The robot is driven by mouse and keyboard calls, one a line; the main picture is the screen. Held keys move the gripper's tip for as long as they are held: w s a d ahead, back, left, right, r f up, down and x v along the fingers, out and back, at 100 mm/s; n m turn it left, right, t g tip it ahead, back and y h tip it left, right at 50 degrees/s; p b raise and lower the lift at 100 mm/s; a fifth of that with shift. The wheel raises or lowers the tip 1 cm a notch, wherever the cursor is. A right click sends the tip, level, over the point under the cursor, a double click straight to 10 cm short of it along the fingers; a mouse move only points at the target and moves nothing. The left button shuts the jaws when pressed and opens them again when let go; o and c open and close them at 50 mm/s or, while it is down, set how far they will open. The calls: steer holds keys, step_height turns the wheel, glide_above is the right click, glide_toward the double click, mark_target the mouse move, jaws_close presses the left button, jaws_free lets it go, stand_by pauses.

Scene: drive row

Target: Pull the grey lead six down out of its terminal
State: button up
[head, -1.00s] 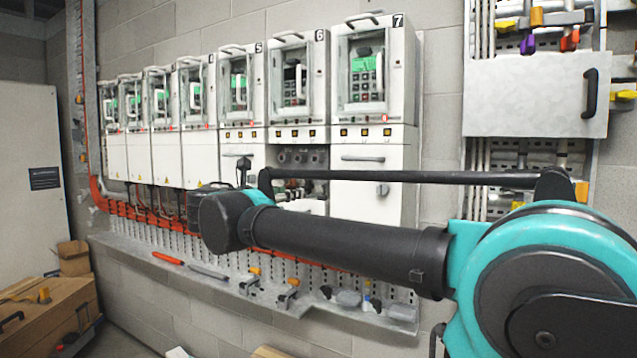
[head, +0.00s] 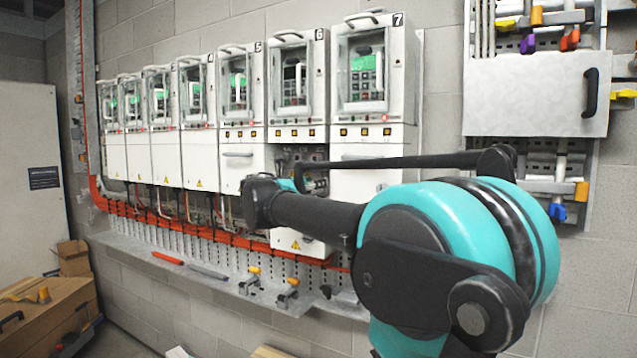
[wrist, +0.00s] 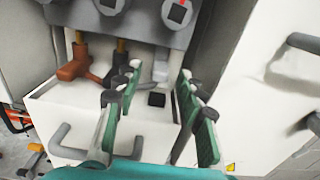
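Drive six (head: 298,85) stands second from the right in the head view, with its lower compartment open. The lead's top end is partly in shadow.
An orange-brown lead (wrist: 84,66) with a side arm is close to the left finger. The lowered white cover (wrist: 115,125) with a handle lies below the fingers. Drive seven's closed white front (wrist: 262,85) stands close on the right. A grey shelf (head: 215,280) runs below the drives.

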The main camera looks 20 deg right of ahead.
steer(key=shift+x, duration=1.8)
steer(key=shift+c, duration=0.5)
jaws_close()
